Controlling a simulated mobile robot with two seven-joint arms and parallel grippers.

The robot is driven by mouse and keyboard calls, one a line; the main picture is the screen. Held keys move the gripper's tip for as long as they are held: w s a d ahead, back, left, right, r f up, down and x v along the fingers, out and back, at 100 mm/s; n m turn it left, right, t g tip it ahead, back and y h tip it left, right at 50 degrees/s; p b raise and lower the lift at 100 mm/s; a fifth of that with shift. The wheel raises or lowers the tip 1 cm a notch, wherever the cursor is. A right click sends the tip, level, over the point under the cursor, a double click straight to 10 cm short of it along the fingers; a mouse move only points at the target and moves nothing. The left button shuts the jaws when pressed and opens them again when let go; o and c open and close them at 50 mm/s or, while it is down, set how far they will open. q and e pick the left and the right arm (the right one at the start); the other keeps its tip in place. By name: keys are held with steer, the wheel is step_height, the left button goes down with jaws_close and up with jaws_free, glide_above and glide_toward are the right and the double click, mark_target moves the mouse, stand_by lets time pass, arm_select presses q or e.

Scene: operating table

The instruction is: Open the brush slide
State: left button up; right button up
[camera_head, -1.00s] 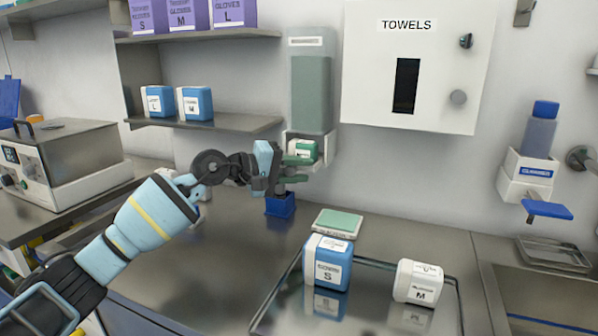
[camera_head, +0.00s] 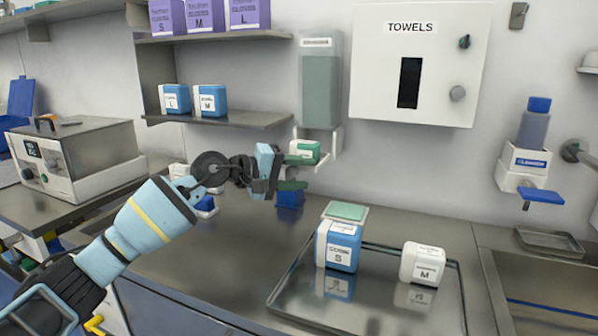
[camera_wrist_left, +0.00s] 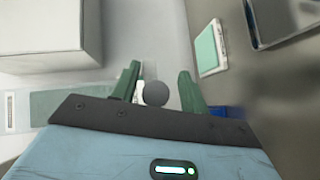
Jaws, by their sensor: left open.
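The tall wall dispenser (camera_head: 321,88) has a grey-green front panel and a white outlet at its bottom. In the left wrist view, a dark round knob (camera_wrist_left: 155,93) shows between the open fingers (camera_wrist_left: 160,88). I cannot tell whether they touch it. The dispenser panel (camera_wrist_left: 70,104) lies left there. My right gripper is not in view.
A blue container (camera_head: 290,195) stands on the counter under the gripper. The towel dispenser (camera_head: 460,60) hangs to the right. A shelf (camera_head: 220,119) with blue boxes is at left.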

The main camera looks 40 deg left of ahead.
arm_select(q)
steer(key=shift+d+r, duration=0.1)
steer(key=b+v, duration=0.1)
steer(key=v, duration=0.5)
steer(key=shift+s+a+b, duration=0.3)
steer(key=shift+a+b, duration=0.05)
steer(key=shift+b, duration=0.05)
steer(key=shift+s+a, duration=0.15)
steer(key=shift+s, duration=0.25)
steer(key=shift+r, duration=0.1)
